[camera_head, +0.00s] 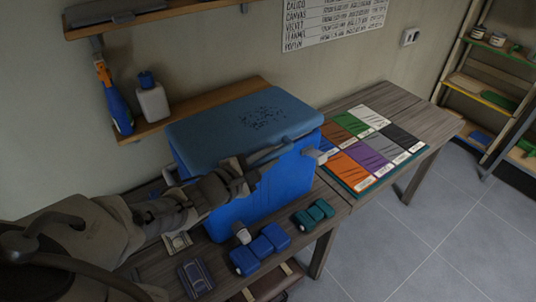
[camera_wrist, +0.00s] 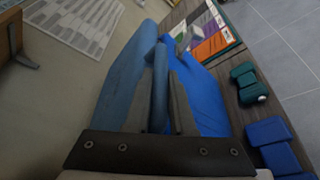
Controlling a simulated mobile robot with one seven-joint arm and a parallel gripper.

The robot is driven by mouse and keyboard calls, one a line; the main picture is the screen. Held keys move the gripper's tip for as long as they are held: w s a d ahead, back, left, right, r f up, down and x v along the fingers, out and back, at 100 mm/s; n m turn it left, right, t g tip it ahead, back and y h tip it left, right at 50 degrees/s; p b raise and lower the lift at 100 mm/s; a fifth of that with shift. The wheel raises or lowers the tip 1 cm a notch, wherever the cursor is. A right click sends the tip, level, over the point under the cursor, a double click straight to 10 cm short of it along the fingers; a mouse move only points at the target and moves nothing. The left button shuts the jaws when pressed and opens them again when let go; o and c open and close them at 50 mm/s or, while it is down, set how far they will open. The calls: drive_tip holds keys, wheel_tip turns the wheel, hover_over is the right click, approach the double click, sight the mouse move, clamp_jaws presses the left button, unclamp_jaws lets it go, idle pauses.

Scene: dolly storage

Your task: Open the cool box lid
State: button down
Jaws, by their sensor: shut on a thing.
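The cool box (camera_head: 285,185) stands on the wooden table, with a bright blue body and a duller grey-blue lid (camera_head: 240,125) with dark speckles on top. The lid lies down over the body, with no clear gap visible. A grey-blue handle bar (camera_head: 270,153) runs along the lid's front edge. My gripper (camera_head: 250,172) reaches in from the left and is shut on this handle. In the wrist view, the handle (camera_wrist: 160,85) lies lengthwise between the dark fingers, with the lid to its left and the body to its right. The fingers hide part of the handle.
Blue dumbbells (camera_head: 260,249) and green dumbbells (camera_head: 314,215) lie in front of the box. A board of colour swatches (camera_head: 365,148) lies to its right. A shelf with a spray bottle (camera_head: 115,98) and a white bottle (camera_head: 152,100) is behind. Floor is clear at the right.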

drive_tip(key=shift+w+a+r+n+g+p, duration=0.2)
drive_tip(key=shift+w+a+r+n+p, duration=0.3)
drive_tip(key=shift+r+p, duration=1.45)
drive_tip(key=shift+w+a+r+n+g+p, duration=0.3)
drive_tip(key=shift+w+r+p, duration=0.35)
drive_tip(key=shift+r+p, duration=1.3)
drive_tip(key=shift+w+a+r+n+g+p, duration=0.1)
drive_tip(key=shift+w+a+r+n+p, duration=0.35)
drive_tip(key=shift+r+p, duration=1.45)
drive_tip(key=shift+w+d+f+p, duration=0.1)
drive_tip(key=shift+w+f+p, duration=0.05)
drive_tip(key=shift+f+p, duration=0.35)
drive_tip(key=c, duration=1)
unclamp_jaws()
drive_tip(key=shift+c, duration=0.2)
drive_tip(key=b+v, duration=0.1)
drive_tip(key=v, duration=1.6)
drive_tip(key=shift+a, duration=0.3)
